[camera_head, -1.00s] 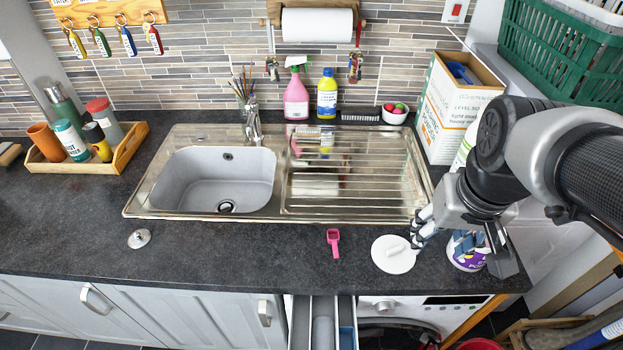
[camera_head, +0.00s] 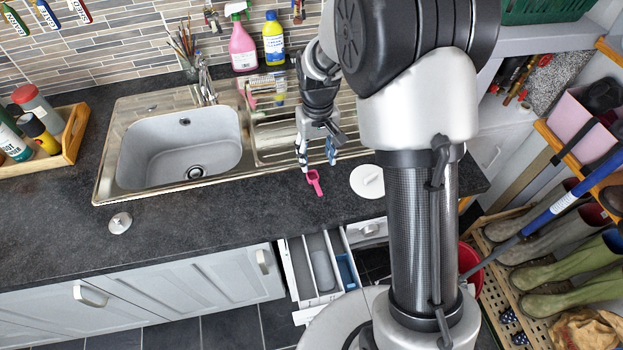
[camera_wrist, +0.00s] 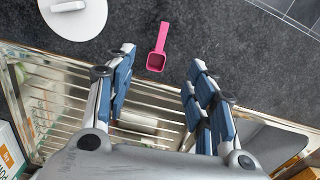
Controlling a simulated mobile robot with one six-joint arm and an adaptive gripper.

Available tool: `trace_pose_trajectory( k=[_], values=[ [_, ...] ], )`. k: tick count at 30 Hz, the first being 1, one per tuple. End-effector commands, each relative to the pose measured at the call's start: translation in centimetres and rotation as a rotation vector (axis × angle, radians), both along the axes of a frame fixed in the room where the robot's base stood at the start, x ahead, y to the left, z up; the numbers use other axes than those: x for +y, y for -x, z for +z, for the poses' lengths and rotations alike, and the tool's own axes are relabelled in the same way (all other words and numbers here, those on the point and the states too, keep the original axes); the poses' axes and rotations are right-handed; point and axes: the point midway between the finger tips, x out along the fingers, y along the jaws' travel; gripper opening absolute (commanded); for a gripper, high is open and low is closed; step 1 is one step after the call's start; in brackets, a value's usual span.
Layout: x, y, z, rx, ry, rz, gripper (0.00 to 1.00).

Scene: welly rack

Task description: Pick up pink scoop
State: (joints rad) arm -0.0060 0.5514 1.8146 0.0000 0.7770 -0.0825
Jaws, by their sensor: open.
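The pink scoop (camera_head: 314,182) lies on the dark worktop just in front of the sink's drainer. In the wrist view the scoop (camera_wrist: 157,50) shows beyond the fingertips, roughly midway between them, with its bowl toward my gripper and its handle pointing away. My gripper (camera_head: 316,160) is open and empty. In the wrist view its blue-padded fingers (camera_wrist: 162,75) are spread apart, over the drainer edge, and do not touch the scoop.
A round white lid (camera_head: 367,181) lies on the worktop to the right of the scoop. The steel sink (camera_head: 130,185) is behind and left. A small metal plug (camera_head: 120,223) lies at left. An open drawer (camera_head: 300,270) juts out below the worktop.

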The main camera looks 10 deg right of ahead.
Motion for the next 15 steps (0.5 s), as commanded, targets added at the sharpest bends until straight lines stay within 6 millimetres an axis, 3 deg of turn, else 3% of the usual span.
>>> trace_pose_trajectory(
  k=[1,6,15],
  values=[
    [0.0,0.1,-1.5,0.004,0.000,0.000,0.50],
    [0.0,0.1,-4.7,0.002,0.000,0.000,0.50],
    [0.0,0.0,-6.8,-0.001,0.000,0.000,0.50]
  ],
)
